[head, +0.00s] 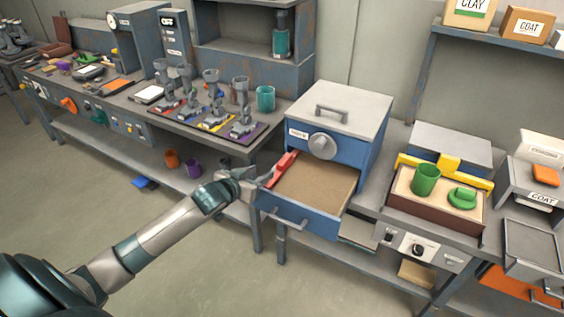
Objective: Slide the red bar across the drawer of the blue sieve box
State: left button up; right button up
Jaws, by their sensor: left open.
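The blue sieve box (369,150) stands on the bench with a grey lid and a round grey knob on its front. Its drawer (292,214) is pulled out and shows a flat, sandy brown bed inside. The red bar (283,168) lies lengthwise along the drawer's left edge. My left gripper (263,183) is open at the near end of the red bar, just left of the drawer. Whether its fingers touch the bar cannot be told at this size. My right gripper is not in view.
Right of the box, a brown tray (436,221) holds a green cup (425,179) and another green piece (461,197). On the left bench, several grey stands and a teal cup (265,98) sit behind my arm.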

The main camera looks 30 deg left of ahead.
aim_at(282, 162)
pick_arm(q)
jog(key=p+x, duration=0.2)
jog(key=x, duration=1.4)
jog(key=shift+f, duration=0.1)
grip_shut()
